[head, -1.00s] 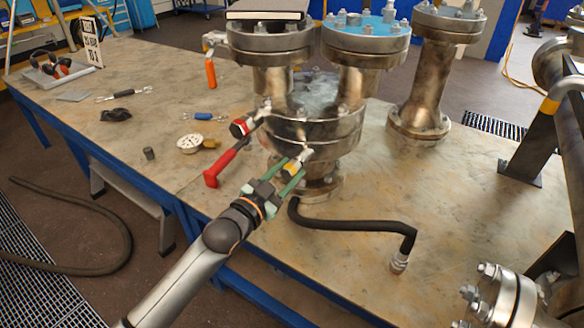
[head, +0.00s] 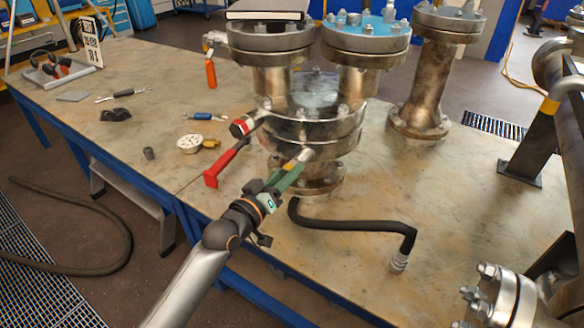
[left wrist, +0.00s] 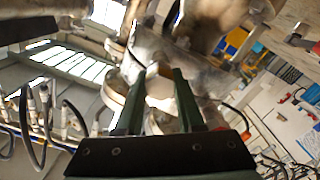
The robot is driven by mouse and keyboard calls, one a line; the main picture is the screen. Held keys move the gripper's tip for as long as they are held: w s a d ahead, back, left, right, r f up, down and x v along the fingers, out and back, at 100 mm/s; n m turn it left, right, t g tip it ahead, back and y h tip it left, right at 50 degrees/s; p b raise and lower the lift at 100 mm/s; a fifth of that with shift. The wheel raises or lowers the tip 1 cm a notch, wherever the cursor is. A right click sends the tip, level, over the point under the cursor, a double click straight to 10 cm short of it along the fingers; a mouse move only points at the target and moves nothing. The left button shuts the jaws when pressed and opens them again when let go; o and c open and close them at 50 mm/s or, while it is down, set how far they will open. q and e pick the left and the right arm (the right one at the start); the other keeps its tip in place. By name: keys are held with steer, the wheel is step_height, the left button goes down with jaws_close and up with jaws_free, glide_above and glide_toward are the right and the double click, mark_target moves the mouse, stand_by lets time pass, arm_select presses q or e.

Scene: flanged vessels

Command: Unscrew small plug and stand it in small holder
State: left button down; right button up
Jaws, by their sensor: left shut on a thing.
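My left gripper (head: 290,171) has green fingers and is shut on the small plug (head: 291,164), a small brass-coloured piece at the end of a short side nozzle (head: 304,155) on the steel vessel (head: 318,130). In the left wrist view the plug (left wrist: 160,87) shows as a pale piece between both fingers, in front of the vessel. The plug still lines up with the nozzle; I cannot tell how far the thread is engaged. A small dark cylinder (head: 149,153) stands on the table at the left; I cannot tell whether it is the small holder. My right gripper is not in view.
A red-handled valve (head: 225,165) sticks out just left of my gripper. A black hose (head: 350,224) lies to the right. A round gauge (head: 190,143) and blue-handled tool (head: 205,116) lie left.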

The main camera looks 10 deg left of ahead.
arm_select(q)
steer(key=n, duration=0.3)
steer(key=shift+n, duration=0.4)
steer(key=n, duration=0.4)
steer(key=shift+n, duration=0.3)
steer(key=shift+c, duration=2.2)
jaws_free()
steer(key=shift+s, duration=0.1)
steer(key=p+v, duration=0.1)
steer(key=v, duration=1.1)
steer(key=shift+s, duration=0.2)
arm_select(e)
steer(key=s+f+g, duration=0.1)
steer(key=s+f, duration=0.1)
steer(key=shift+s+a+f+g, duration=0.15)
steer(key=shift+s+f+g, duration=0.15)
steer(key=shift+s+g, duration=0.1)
arm_select(q)
steer(key=shift+a+r, duration=0.1)
steer(key=shift+c, duration=0.4)
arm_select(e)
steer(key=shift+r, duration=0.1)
